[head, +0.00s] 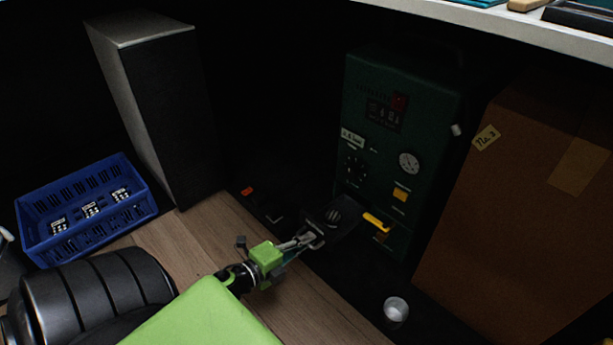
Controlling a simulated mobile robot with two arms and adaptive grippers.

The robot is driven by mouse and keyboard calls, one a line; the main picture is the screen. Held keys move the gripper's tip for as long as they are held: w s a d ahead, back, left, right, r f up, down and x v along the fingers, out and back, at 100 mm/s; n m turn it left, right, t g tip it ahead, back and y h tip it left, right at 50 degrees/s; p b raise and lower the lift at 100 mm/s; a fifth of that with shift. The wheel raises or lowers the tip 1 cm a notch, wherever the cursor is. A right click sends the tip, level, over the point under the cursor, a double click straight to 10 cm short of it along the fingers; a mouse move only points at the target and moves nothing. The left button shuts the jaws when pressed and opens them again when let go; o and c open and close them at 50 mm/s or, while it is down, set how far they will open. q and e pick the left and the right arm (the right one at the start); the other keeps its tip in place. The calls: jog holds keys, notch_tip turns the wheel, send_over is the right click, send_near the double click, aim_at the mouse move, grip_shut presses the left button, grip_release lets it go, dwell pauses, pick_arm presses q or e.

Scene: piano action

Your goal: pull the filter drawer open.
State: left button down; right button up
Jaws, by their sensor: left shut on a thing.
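The dark green machine (375,150) stands at the back, with a gauge, a red switch and yellow parts on its front. A dark drawer-like part (345,222), which I take for the filter drawer, sticks out low at its front left. A round grey piece shows on it. My left gripper (312,238) is shut at the near end of this drawer. The fingers and the poor light hide the exact grip. A yellow handle (376,222) is just right of the drawer, apart from my fingers. My right gripper is not in view.
A brown box (530,200) stands close to the machine's right. A white cup (395,310) is on the dark floor in front. A tall grey cabinet (165,110) and a blue crate (40,215) are at left. A white tabletop (500,35) overhangs at the top right.

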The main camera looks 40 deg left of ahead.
pick_arm(q)
jog(key=c, duration=2.5)
grip_release()
jog(key=v, duration=1.2)
jog(key=shift+d+r, duration=0.1)
